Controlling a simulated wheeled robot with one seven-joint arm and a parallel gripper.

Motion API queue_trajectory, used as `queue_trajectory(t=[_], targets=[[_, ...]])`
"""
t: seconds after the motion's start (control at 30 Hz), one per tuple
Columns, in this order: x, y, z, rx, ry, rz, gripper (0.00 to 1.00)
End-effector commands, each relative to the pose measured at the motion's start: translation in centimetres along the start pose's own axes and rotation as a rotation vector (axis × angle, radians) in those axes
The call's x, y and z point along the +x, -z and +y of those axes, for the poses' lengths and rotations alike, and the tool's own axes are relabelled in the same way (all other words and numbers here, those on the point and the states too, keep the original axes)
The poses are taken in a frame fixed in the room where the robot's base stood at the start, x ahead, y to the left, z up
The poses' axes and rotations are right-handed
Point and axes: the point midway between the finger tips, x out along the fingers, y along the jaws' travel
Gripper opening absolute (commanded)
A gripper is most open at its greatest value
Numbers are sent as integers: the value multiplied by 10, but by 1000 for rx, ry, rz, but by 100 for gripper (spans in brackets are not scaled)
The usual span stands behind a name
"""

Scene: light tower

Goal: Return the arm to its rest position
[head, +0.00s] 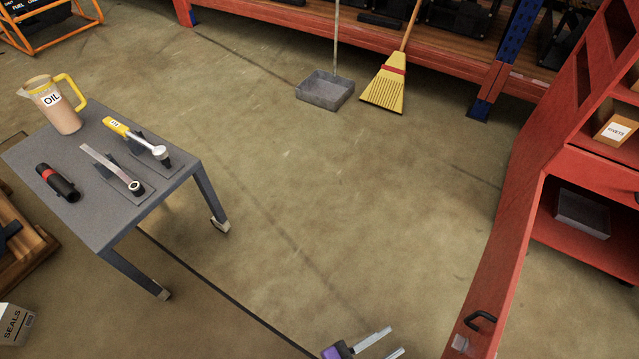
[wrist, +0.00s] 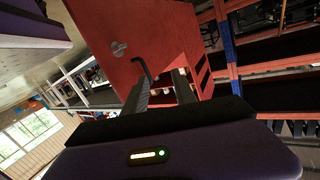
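My gripper (head: 382,344) shows at the bottom of the head view, purple with two pale fingers. The fingers are apart with nothing between them. It is over bare floor, left of the red cabinet's open door (head: 496,270). In the wrist view, the two fingers of my gripper (wrist: 160,88) are spread and point toward the red door (wrist: 130,30) and its black handle (wrist: 143,68). The handle (head: 482,319) also shows in the head view, right of the gripper and apart from it. Most of my arm is out of the head view.
A dustpan (head: 325,90) and broom (head: 385,85) stand at the back by the red shelving. The red cabinet (head: 590,165) is at right. The middle floor is clear.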

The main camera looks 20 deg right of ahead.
Motion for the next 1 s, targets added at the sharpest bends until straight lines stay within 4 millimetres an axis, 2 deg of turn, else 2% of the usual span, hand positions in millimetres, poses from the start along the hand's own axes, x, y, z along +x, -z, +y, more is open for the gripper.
queue_trajectory(t=[0.13, 0.37, 0.57, 0.7, 1.0], targets=[[12, 8, 3, 37, 57, -32, 33], [18, 30, 15, 67, 211, -110, 33], [16, 68, 35, 30, 424, -208, 33], [15, 101, 48, -31, 572, -261, 33], [13, 177, 56, -209, 892, -305, 33]])
